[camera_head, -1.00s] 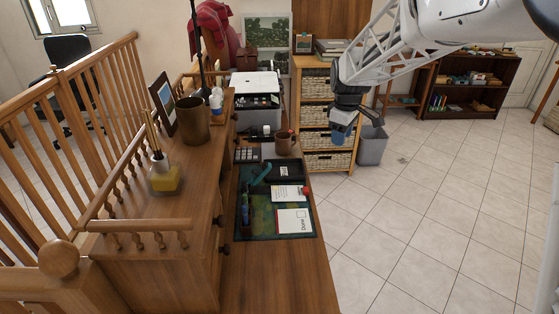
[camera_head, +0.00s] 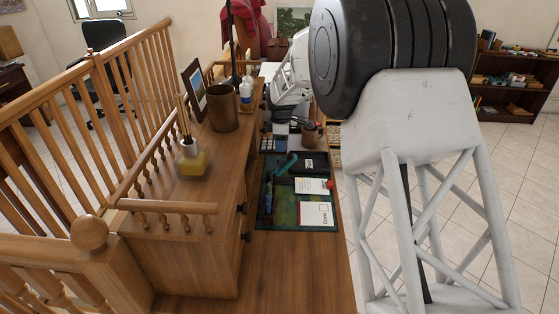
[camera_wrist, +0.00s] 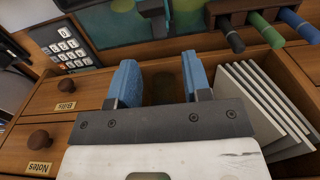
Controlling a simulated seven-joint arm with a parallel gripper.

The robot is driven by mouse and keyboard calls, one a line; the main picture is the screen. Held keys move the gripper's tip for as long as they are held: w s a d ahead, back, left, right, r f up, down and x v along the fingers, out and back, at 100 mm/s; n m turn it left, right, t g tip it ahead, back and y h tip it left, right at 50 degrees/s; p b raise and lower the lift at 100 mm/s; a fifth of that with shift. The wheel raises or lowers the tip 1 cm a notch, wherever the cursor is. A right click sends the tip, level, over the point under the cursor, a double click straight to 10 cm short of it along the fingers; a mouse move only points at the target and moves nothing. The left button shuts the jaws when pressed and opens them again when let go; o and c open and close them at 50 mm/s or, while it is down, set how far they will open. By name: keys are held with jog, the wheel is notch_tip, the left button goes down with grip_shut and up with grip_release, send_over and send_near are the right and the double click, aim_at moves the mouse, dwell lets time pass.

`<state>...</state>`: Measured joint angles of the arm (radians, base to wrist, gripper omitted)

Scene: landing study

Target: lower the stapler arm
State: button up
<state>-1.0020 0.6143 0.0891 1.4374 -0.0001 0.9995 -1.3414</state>
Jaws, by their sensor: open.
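A slim teal object (camera_head: 285,164), seemingly the stapler, lies on the dark green desk mat (camera_head: 284,218) in the head view. It is small there, and I cannot tell the angle of its arm. My gripper (camera_wrist: 160,77) is open and empty in the wrist view, with its two blue fingers apart above the wooden drawer unit. The stapler is not clearly visible in the wrist view. A black object (camera_wrist: 154,12) is cut off at the top there, and I cannot tell what it is.
A calculator (camera_wrist: 66,46) lies left of my fingers. Markers (camera_wrist: 264,29) and upright white panels (camera_wrist: 250,95) are at the right. The near desk top is clear.

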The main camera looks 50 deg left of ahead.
aim_at(283, 163)
jog(key=shift+s+a+f, duration=0.2)
jog(key=shift+a, duration=0.1)
jog(key=shift+f, duration=3.85)
grip_shut()
